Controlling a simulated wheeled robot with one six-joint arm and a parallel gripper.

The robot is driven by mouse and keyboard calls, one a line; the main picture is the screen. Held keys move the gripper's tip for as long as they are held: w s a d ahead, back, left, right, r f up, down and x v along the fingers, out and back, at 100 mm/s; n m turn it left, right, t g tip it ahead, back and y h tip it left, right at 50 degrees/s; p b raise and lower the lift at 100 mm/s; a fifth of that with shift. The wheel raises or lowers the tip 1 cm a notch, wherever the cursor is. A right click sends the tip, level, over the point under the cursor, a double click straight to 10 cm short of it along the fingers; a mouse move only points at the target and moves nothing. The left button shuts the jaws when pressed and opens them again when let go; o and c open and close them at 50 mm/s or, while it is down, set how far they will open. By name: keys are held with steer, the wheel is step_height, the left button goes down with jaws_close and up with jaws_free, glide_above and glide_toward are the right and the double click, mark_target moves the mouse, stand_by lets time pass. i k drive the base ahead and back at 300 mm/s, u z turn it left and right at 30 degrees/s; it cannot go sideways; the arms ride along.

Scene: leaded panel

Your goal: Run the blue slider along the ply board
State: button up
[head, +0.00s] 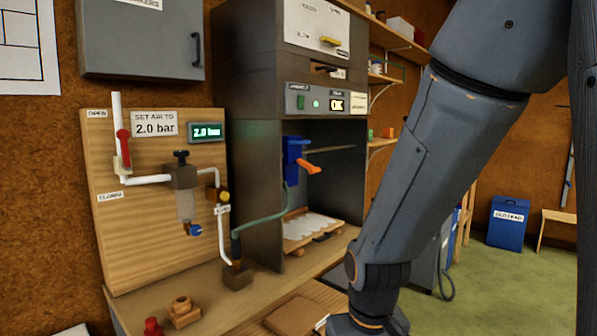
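An upright light wood board (150,240) with ply-like grain carries white pipes, a red lever (123,148) and a regulator with a black knob (180,158). A small blue part (194,230) sits under the regulator; I cannot tell whether it slides. A larger blue tool (294,158) with an orange handle hangs in the open grey cabinet. No part is plainly recognisable as a blue slider. My arm comes down from the upper right, and its wrist meets the bottom edge. My gripper's fingers are out of the picture.
A flat brown block (296,316) lies on the bench front, near my wrist. A wooden piece (183,312) and a red knob (152,327) stand to its left. A green hose (262,224) runs from the bench to the cabinet. A blue bin (507,226) stands on the floor.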

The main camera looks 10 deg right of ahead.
mark_target(292, 144)
steer(key=u, duration=0.15)
steer(key=k, duration=0.4)
steer(key=z, duration=1.4)
steer(key=i, duration=1.1)
steer(key=u, duration=0.3)
